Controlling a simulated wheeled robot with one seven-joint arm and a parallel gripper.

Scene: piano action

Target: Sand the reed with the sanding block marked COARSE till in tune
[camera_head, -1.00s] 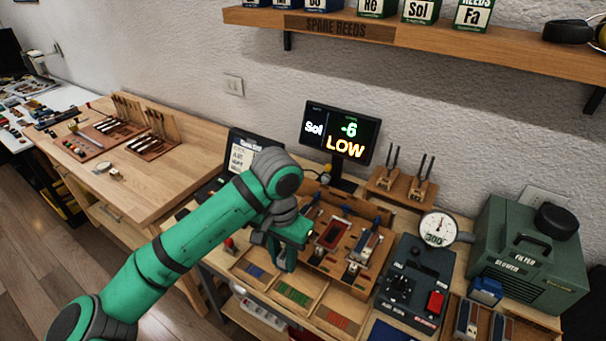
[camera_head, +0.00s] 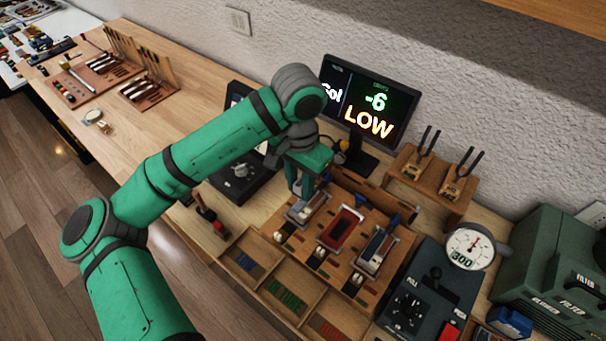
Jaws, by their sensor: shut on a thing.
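My gripper (camera_head: 301,188) points down at the left station of a wooden tuning rig (camera_head: 395,262). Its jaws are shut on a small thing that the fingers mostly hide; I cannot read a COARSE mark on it. Right under the fingers lies a pale metal piece with a dark red part (camera_head: 312,209); I cannot tell whether the gripper touches it. The rig's middle holds a red-framed plate (camera_head: 341,228), and its right holds a grey and blue piece (camera_head: 379,248). The screen (camera_head: 368,105) reads Sol, -6, LOW. I cannot single out the reed for certain.
Compartments (camera_head: 256,282) with blue, green and red strips lie in front of the rig. A gauge box (camera_head: 420,300) with a dial (camera_head: 468,249) and a green blower (camera_head: 551,270) stand right. Two forks on a wooden stand (camera_head: 430,180) are behind.

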